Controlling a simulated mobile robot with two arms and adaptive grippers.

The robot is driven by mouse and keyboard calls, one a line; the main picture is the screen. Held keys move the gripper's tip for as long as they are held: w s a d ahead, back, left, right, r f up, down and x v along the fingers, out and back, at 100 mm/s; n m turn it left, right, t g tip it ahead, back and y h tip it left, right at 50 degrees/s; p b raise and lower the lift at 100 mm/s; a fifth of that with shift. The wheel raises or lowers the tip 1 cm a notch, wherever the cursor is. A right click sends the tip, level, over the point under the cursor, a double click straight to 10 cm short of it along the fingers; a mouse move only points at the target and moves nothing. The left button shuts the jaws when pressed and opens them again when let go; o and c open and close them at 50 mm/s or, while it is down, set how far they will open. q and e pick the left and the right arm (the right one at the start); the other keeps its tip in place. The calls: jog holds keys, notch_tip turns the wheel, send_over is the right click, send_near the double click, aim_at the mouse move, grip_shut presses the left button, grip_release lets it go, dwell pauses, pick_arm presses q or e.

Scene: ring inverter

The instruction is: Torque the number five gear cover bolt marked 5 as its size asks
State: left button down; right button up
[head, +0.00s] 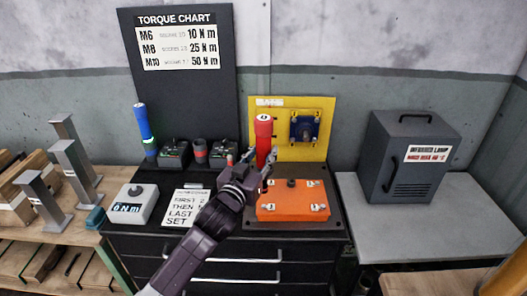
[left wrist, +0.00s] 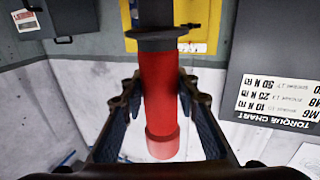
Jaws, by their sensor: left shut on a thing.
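My left gripper (head: 256,166) is shut on a red cylindrical tool (head: 263,138), held upright above the back left of the orange gear cover (head: 292,212). In the left wrist view the red tool (left wrist: 160,95) sits between both fingers, with a dark collar and shaft beyond it. The cover lies on a dark plate and has light number tags beside bolts at its corners and a dark part in its middle. The tags are too small to read, so I cannot tell which bolt is 5. The torque chart (head: 178,45) reads M6 10, M8 25, M10 50 N m.
A blue tool (head: 145,130) stands at the back left by dark holders (head: 174,152). A white setter box (head: 132,204) reads 0 N m. A printed card (head: 187,208) lies beside it. A yellow panel (head: 322,140) stands behind the cover; a grey lamp cabinet (head: 408,157) is right.

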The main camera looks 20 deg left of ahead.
pick_arm(q)
notch_tip(320, 180, down, 3)
jog(key=shift+r+b, duration=0.2)
jog(key=shift+b, duration=0.6)
jog(key=shift+f+b, duration=0.9)
jog(key=shift+f, duration=0.45)
jog(key=shift+s+f+b, duration=0.1)
jog(key=shift+f+b, duration=0.3)
jog(key=shift+f, duration=1.1)
dwell(1.3)
